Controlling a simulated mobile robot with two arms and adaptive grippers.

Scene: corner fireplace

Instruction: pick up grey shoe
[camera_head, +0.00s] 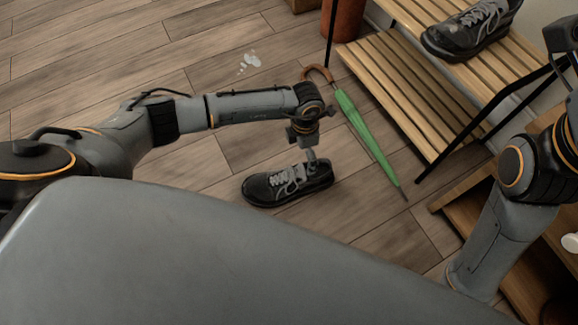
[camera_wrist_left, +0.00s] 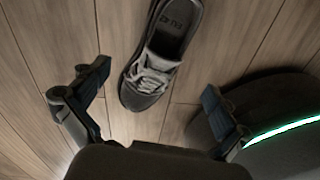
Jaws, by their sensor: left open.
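A dark grey shoe (camera_head: 288,184) with grey laces lies sole down on the wooden floor, toe to the left in the head view. My left gripper (camera_head: 309,150) is just above its heel end, pointing down, and the finger partly hides the shoe. In the left wrist view the shoe (camera_wrist_left: 148,82) lies beyond and between the two spread fingers of my left gripper (camera_wrist_left: 155,84), with its toe toward the gripper. The gripper is open and empty. My right arm shows at the right; a dark part at the edge may be its gripper, and its jaws cannot be made out.
A similar shoe (camera_head: 470,30) stands on the slatted wooden bench (camera_head: 405,95) at the upper right. A green umbrella (camera_head: 362,132) leans or lies beside the bench, right of the floor shoe. The floor left of the shoe is clear apart from a white patch (camera_head: 248,62).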

